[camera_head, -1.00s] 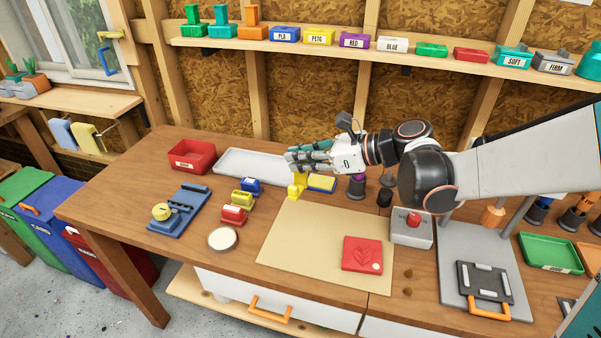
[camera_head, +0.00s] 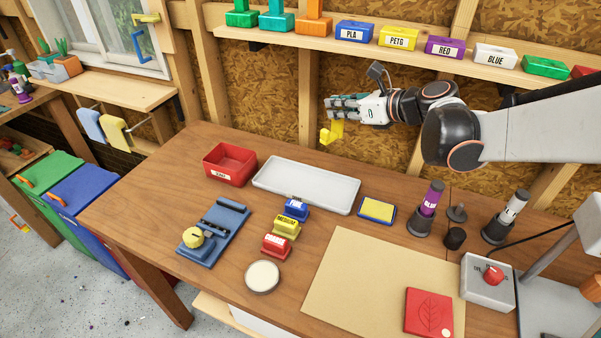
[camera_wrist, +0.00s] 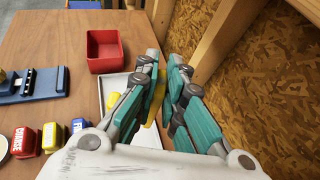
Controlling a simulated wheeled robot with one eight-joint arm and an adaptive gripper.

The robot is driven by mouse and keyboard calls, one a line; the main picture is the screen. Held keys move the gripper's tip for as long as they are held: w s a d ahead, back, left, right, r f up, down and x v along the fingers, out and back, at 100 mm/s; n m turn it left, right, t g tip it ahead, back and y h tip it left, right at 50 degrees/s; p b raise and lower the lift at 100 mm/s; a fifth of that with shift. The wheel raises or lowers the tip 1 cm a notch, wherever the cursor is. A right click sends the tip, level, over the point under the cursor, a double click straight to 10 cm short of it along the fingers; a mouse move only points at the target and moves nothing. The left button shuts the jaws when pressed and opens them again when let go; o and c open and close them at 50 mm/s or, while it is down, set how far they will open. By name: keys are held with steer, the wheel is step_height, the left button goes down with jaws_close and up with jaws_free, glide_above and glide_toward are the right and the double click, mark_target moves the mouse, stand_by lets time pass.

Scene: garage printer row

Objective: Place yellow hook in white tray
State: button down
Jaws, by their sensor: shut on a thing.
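My gripper (camera_head: 343,109) is shut on the yellow hook (camera_head: 330,135), which hangs below the fingers in the head view. In the wrist view the hook (camera_wrist: 157,96) is a yellow strip between the teal fingers (camera_wrist: 164,98), partly hidden by them. The white tray (camera_head: 306,185) lies on the wooden table, long and shallow, and looks empty in the head view. The gripper and hook are raised clear of the table, above and beyond the tray's back right corner in the picture. The wrist view shows part of the tray (camera_wrist: 125,82) beside the fingers.
A red bin (camera_head: 230,164) stands left of the tray. The fine, medium (camera_head: 286,228) and coarse blocks sit in front, with a blue fixture (camera_head: 213,233) to their left. A yellow-topped blue pad (camera_head: 377,210) lies right of the tray. The shelf (camera_head: 400,59) is above the arm.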

steer(key=f+b, duration=0.2)
steer(key=f, duration=0.4)
steer(key=w+f+b, duration=0.1)
steer(key=f+b, duration=0.2)
steer(key=f, duration=0.4)
steer(key=f+b, duration=0.2)
steer(key=f, duration=0.5)
steer(key=shift+w+a+b, duration=0.15)
steer(key=shift+w+b, duration=0.15)
steer(key=shift+r, duration=0.1)
steer(key=c, duration=2.1)
jaws_free()
steer(key=shift+f, duration=0.2)
steer(key=o, duration=0.4)
